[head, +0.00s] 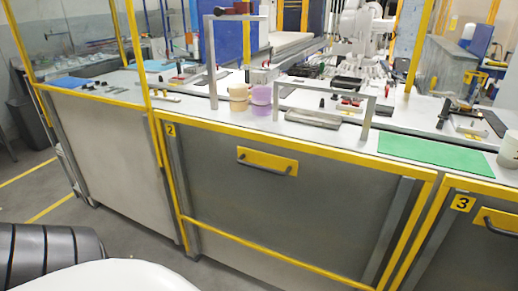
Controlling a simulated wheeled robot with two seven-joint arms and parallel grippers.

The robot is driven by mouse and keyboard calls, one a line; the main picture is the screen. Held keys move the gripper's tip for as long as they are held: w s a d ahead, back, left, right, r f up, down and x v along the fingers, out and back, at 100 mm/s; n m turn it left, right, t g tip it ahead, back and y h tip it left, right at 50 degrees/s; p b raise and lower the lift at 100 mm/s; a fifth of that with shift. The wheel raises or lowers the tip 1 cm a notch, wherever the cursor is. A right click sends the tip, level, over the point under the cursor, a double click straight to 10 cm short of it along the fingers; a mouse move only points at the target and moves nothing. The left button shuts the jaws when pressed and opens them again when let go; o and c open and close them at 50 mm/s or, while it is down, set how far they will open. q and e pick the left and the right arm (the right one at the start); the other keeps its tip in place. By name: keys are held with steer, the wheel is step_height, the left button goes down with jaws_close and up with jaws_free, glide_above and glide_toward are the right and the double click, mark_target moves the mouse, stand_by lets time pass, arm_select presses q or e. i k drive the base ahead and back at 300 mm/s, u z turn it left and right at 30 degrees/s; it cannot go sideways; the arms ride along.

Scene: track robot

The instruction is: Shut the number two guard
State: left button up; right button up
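The number two guard (300,205) is a grey panel in a yellow frame, in the middle of the head view. A yellow label with a black 2 (170,130) is at its upper left corner. Its dark bar handle (265,163) sits on a yellow plate near the top middle of the panel. The panel stands below the level of the worktop, and the space above it is open, so the things on the worktop show freely. Neither of my grippers is in view, and nothing touches the handle.
A guard labelled 3 (463,203) with its own handle adjoins at the right. A green mat (436,154), purple cups (261,99) and a grey metal arch (325,88) are on the worktop. Yellow posts (137,50) rise at the left.

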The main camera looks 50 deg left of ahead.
mark_target(267, 163)
steer(key=u, duration=0.1)
steer(key=i, duration=1.3)
steer(key=z, duration=0.1)
steer(key=k, duration=0.55)
steer(key=u, duration=0.75)
